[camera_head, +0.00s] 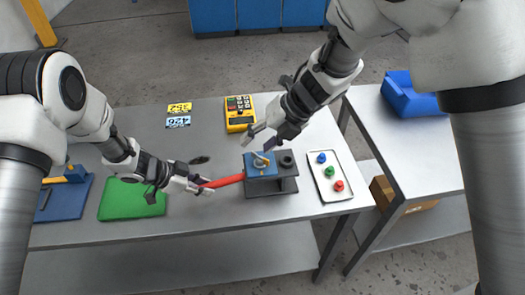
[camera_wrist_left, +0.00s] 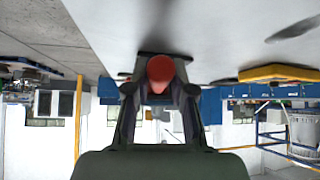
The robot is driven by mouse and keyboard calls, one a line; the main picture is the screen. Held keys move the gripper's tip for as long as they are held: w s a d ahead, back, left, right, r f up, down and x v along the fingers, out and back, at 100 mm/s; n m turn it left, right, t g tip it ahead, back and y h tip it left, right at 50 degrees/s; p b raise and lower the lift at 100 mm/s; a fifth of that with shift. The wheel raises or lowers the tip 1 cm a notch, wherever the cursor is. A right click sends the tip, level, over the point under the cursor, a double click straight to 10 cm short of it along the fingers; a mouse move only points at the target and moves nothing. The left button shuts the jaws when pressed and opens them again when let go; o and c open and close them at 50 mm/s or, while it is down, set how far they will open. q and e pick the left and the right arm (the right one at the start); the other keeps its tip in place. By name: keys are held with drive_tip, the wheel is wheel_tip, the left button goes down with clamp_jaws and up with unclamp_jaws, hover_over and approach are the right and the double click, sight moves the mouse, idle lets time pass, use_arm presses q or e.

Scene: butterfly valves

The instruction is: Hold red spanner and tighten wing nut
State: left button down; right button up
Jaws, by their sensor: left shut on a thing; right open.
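A red spanner (camera_head: 222,182) is held in my left gripper (camera_head: 198,185). Its far end reaches the blue block (camera_head: 256,168) on a dark grey stand (camera_head: 270,187). In the left wrist view the red end of the spanner (camera_wrist_left: 160,72) shows between the shut fingers of my left gripper (camera_wrist_left: 160,92). A small yellowish wing nut (camera_head: 261,159) sits on top of the blue block, with a metallic part around it. My right gripper (camera_head: 261,137) is open just above the wing nut, apart from it as far as I can tell.
A yellow multimeter (camera_head: 240,113) stands behind the stand. A white tray (camera_head: 329,176) with blue, green and red knobs lies to the right. A second table (camera_head: 425,150) stands at right.

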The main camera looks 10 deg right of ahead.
sight(259, 157)
drive_tip(key=d+f+m+t+y, duration=0.2)
drive_tip(key=d+f+m+t, duration=0.2)
drive_tip(key=m, duration=0.9)
drive_tip(key=d+f+m+t+y, duration=0.1)
drive_tip(key=d+f+m+t, duration=0.3)
drive_tip(key=m, duration=1)
drive_tip(key=shift+g, duration=0.5)
drive_tip(key=x, duration=1.1)
drive_tip(key=shift+s+a+f, duration=0.1)
drive_tip(key=shift+s+f, duration=0.1)
drive_tip(key=shift+f, duration=0.15)
clamp_jaws()
